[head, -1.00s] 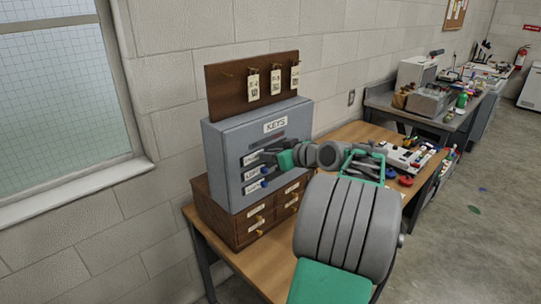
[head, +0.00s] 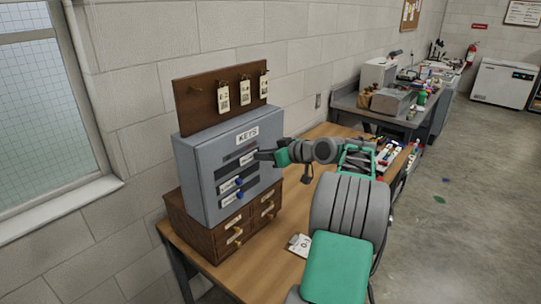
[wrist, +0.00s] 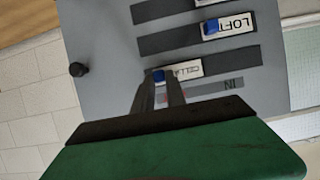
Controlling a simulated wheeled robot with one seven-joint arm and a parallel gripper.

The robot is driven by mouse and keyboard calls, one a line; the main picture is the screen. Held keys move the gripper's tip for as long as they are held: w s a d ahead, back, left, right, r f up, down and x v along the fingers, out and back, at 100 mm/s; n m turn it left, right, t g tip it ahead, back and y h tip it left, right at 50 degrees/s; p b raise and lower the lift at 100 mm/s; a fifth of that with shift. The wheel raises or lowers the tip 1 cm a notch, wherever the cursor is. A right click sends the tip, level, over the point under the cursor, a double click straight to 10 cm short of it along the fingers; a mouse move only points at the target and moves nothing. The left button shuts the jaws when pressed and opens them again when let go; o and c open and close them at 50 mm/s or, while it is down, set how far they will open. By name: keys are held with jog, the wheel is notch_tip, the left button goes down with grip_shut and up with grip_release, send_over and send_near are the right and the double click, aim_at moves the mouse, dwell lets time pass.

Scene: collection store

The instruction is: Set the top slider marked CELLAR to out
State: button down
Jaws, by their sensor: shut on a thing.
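The grey key cabinet (head: 196,165), labelled KEYS, stands on the small wooden drawer chest. My gripper (wrist: 163,80) is shut on the blue knob of the CELLAR slider (wrist: 187,70), at the cabinet face. The wrist view is turned nearly upside down. There the CELLAR plate sits toward the left of its slot, away from the IN mark (wrist: 233,84). The slot's left end is partly hidden by my fingers. The LOFT slider (wrist: 228,25) sits farther right in its slot, toward the IN side. My gripper also shows in the head view (head: 258,155), at the top slot.
A wooden board (head: 205,103) with hanging key tags stands above the cabinet. The drawer chest (head: 212,238) has brass-coloured handles. A white tag (head: 299,243) lies on the workbench (head: 268,262). A dark round knob (wrist: 77,69) projects from the cabinet face.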

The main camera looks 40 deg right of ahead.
jog(key=shift+d+r, duration=0.1)
jog(key=c, duration=1.4)
grip_release()
jog(key=shift+d, duration=0.1)
jog(key=shift+o, duration=0.2)
jog(key=b+v, duration=0.2)
jog(key=v, duration=0.5)
jog(key=shift+s, duration=0.35)
jog(key=shift+d, duration=0.1)
